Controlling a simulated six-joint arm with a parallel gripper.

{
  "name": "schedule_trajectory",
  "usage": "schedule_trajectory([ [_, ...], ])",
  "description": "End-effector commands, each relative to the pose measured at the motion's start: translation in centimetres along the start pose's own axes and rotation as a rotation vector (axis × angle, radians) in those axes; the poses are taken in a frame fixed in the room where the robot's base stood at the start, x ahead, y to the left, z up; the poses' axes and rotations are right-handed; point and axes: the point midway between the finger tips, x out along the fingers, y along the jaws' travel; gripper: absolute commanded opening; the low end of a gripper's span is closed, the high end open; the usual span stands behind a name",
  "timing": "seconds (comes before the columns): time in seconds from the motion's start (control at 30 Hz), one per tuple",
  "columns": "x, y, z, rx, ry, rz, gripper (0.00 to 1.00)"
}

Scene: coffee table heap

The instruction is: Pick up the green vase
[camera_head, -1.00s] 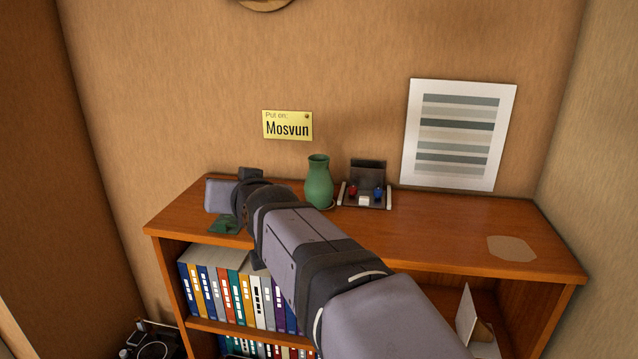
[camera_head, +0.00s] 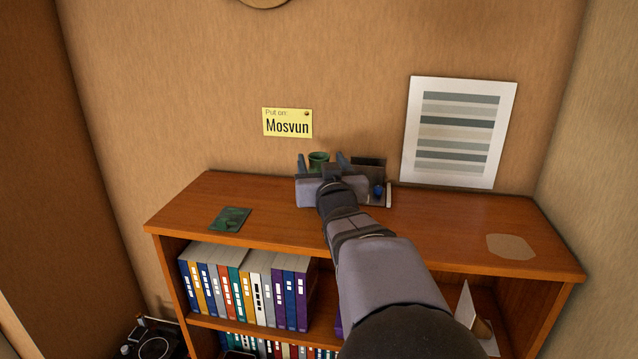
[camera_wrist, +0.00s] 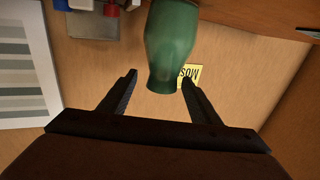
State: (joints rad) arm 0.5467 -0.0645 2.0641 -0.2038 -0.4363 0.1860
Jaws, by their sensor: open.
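The green vase (camera_head: 318,160) stands upright at the back of the bookcase top, against the wall. In the head view only its rim and upper part show; my gripper hides the rest. My gripper (camera_head: 322,160) is in front of it, its two fingers apart, one at either side of the vase. In the wrist view the vase (camera_wrist: 170,45) appears upside down, its mouth end close to the gap between the open fingers (camera_wrist: 158,88). I cannot tell whether either finger touches it.
A holder (camera_head: 369,168) with small coloured items stands just right of the vase, close to my gripper. A dark green flat piece (camera_head: 230,219) lies at the left on the bookcase top (camera_head: 440,225). A beige patch (camera_head: 511,247) lies at the right. A yellow "Mosvun" note (camera_head: 287,123) is on the wall.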

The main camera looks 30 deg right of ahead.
Motion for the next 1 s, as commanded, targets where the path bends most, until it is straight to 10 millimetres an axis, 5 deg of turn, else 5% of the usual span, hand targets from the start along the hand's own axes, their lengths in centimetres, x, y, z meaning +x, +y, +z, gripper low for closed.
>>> schedule_trajectory([
  [1.0,5.8,-0.4,0.5,-0.001,0.001,-0.001,0.57],
])
